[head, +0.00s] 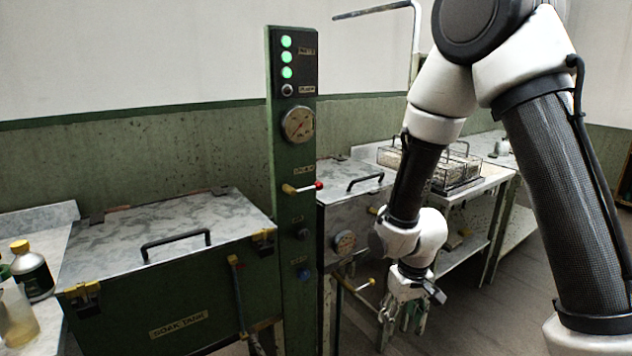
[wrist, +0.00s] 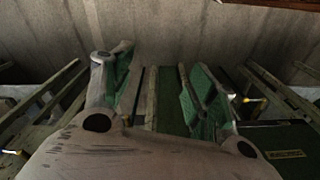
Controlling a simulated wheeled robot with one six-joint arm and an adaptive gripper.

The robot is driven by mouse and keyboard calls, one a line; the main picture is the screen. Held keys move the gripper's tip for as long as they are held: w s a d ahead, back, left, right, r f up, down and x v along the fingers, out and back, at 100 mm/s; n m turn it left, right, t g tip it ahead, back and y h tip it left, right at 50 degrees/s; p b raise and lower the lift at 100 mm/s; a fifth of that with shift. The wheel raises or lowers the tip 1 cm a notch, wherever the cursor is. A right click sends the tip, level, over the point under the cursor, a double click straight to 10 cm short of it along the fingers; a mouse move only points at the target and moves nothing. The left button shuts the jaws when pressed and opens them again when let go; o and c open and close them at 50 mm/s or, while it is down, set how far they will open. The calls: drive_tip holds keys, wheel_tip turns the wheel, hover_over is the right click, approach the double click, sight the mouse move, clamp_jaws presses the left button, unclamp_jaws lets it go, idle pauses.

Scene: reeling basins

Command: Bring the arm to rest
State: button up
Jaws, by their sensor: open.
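My gripper (head: 403,318) hangs below my bent arm in the head view, in front of the steel-faced basin and the table at the right. It points down over the floor side of the basins. In the wrist view my gripper (wrist: 158,80) shows two green-padded fingers spread apart. Nothing is between them, and they touch nothing that I can make out.
A green control post (head: 290,210) with lit green lamps, a gauge and a red-knobbed lever stands left of my arm. The closed soak tank (head: 170,290) is further left, beside bottles (head: 32,270). A wire basket (head: 432,165) sits on the table behind my arm. Floor (head: 515,270) shows at right.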

drive_tip(key=s+d+r+m+t, duration=0.1)
drive_tip(key=s+d+r, duration=0.4)
drive_tip(key=r, duration=0.5)
drive_tip(key=s+d+r+m+t, duration=0.1)
drive_tip(key=s+d+r, duration=0.4)
drive_tip(key=r, duration=0.5)
drive_tip(key=s+d+r+m+t, duration=0.1)
drive_tip(key=s+d+r, duration=0.4)
drive_tip(key=r, duration=0.5)
drive_tip(key=shift+s+d+t, duration=0.15)
drive_tip(key=shift+d+t, duration=0.25)
drive_tip(key=shift+d, duration=0.25)
